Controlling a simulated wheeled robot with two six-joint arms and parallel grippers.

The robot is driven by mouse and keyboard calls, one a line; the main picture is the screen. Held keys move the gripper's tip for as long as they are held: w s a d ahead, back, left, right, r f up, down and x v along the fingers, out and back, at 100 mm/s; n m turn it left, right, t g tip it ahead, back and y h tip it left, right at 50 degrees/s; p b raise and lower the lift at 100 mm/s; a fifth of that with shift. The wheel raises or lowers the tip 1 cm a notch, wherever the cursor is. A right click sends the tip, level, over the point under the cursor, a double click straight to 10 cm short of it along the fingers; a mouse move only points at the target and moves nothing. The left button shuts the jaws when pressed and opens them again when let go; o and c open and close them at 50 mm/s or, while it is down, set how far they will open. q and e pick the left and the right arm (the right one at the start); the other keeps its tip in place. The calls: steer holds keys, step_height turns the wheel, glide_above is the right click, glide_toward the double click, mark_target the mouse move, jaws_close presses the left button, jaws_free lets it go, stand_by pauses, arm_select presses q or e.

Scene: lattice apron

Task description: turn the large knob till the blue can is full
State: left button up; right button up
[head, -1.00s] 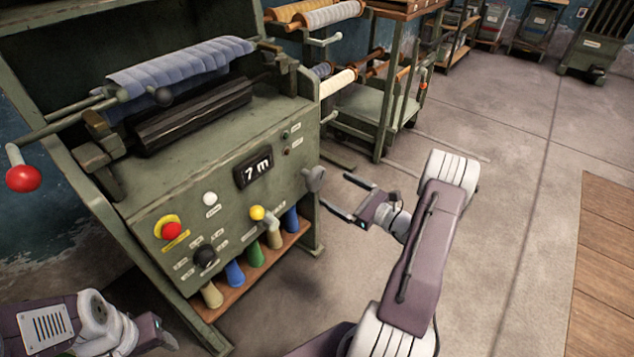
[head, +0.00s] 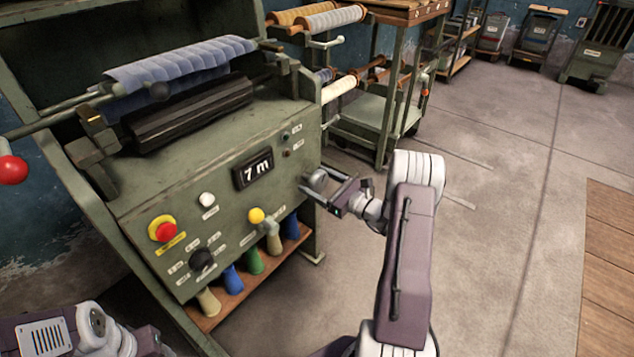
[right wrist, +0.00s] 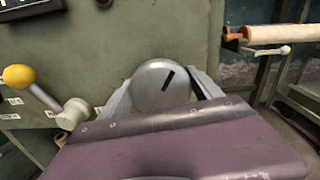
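A round grey knob (head: 319,180) sits at the right end of the green machine's front panel. In the right wrist view this knob (right wrist: 160,86) shows a dark slot mark on its face. My right gripper (head: 320,188) is at it, one finger on each side, and looks open around it; firm contact does not show. A smaller black knob (head: 201,258) sits low on the panel among small labels.
The panel has a display (head: 253,170) reading "7 m", a red button (head: 163,230), a white button (head: 207,199) and a yellow-knobbed lever (head: 257,215). A red-balled crank (head: 12,169) sticks out left. A trolley (head: 375,125) stands behind. Floor on the right is clear.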

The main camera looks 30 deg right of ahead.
steer(key=shift+r+m+p, duration=0.1)
steer(key=shift+m+p, duration=0.4)
steer(key=shift+p, duration=0.15)
steer(key=shift+c, duration=0.5)
steer(key=m+p, duration=0.3)
steer(key=shift+r, duration=0.1)
steer(key=m+p, duration=0.2)
steer(key=m, duration=0.1)
steer(key=shift+d+p, duration=0.1)
steer(key=shift+p, duration=0.25)
steer(key=m+p, duration=0.2)
steer(key=m, duration=0.1)
steer(key=shift+m, duration=0.3)
steer(key=m, duration=0.1)
steer(key=m+p, duration=0.1)
steer(key=shift+f+m+p, duration=0.25)
steer(key=shift+m+p, duration=0.05)
steer(key=shift+m, duration=0.1)
steer(key=m+p, duration=0.1)
steer(key=m, duration=0.2)
steer(key=shift+d+f+m, duration=0.1)
steer(key=shift+m, duration=0.2)
steer(key=m+p, duration=0.1)
steer(key=m, duration=0.2)
steer(key=shift+f, duration=0.1)
steer(key=shift+f+m, duration=0.1)
steer(key=shift+m, duration=1.7)
